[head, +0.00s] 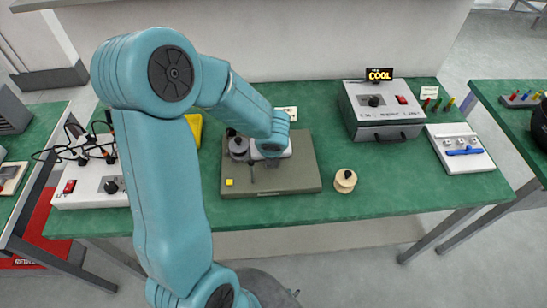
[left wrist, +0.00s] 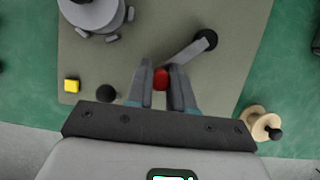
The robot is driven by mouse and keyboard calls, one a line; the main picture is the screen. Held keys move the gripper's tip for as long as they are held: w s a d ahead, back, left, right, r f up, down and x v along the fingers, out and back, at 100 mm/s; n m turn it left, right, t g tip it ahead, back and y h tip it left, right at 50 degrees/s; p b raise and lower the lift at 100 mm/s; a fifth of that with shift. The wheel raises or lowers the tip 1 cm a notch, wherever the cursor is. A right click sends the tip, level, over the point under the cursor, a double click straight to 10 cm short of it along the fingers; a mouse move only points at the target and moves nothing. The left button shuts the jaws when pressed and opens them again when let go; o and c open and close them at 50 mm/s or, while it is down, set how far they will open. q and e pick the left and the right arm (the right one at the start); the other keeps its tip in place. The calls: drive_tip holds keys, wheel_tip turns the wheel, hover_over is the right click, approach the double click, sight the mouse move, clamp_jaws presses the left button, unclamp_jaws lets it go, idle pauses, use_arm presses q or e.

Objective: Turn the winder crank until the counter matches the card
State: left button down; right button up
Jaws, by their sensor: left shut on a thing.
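The winder's grey-green base plate (head: 295,180) lies on the green bench, with a grey spool (head: 238,147) at its left. In the left wrist view the crank arm (left wrist: 190,52) runs from a dark hub (left wrist: 205,40) to a red knob (left wrist: 161,78). My left gripper (left wrist: 161,88) is shut on this knob, one finger on each side. In the head view my left gripper (head: 272,163) is over the plate and hides the crank. A white card (head: 289,111) stands behind, partly covered by my arm; I cannot read it. I cannot make out the counter. My right gripper is not in view.
A yellow button (head: 229,182) and a dark ball knob (left wrist: 106,93) sit on the plate's front left. A wooden spool (head: 345,182) stands right of the plate. A grey box (head: 382,110) and white tray (head: 460,148) are farther right. The bench's front right is clear.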

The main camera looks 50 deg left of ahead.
use_arm(q)
drive_tip(key=shift+a+m+t, duration=0.4)
drive_tip(key=shift+a+m, duration=0.2)
drive_tip(key=shift+m, duration=0.4)
drive_tip(key=c, duration=1)
unclamp_jaws()
